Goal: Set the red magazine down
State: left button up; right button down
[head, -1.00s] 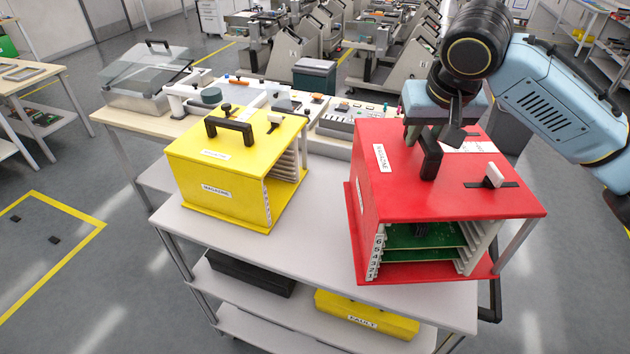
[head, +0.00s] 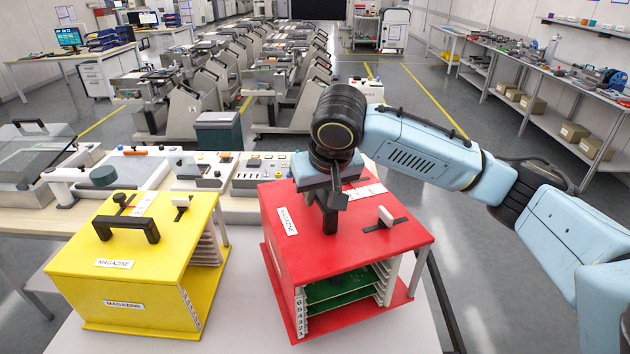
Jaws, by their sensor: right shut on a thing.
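The red magazine (head: 375,239) is a red box with a label, a white slider on top and green boards on its inner racks. It is upright at the front of the trolley top. Whether its base touches the surface or hangs just above it, I cannot tell. My right gripper (head: 330,204) points down over its top and is shut on its black handle, which the fingers partly hide. My left gripper is not in view.
A yellow magazine (head: 142,259) with a black handle stands left of the red one on the white trolley top (head: 248,318). A bench with devices (head: 258,174) stands just behind. A narrow bare strip lies between the magazines. A dark rail (head: 446,305) runs at the right edge.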

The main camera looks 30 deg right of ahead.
aim_at(319, 214)
jog(key=shift+w+f, duration=0.2)
jog(key=shift+f, duration=2.15)
jog(key=c, duration=1.2)
grip_release()
jog(key=shift+s+f, duration=0.2)
jog(key=shift+s, duration=0.05)
jog(key=v, duration=1.2)
jog(key=shift+a, duration=0.15)
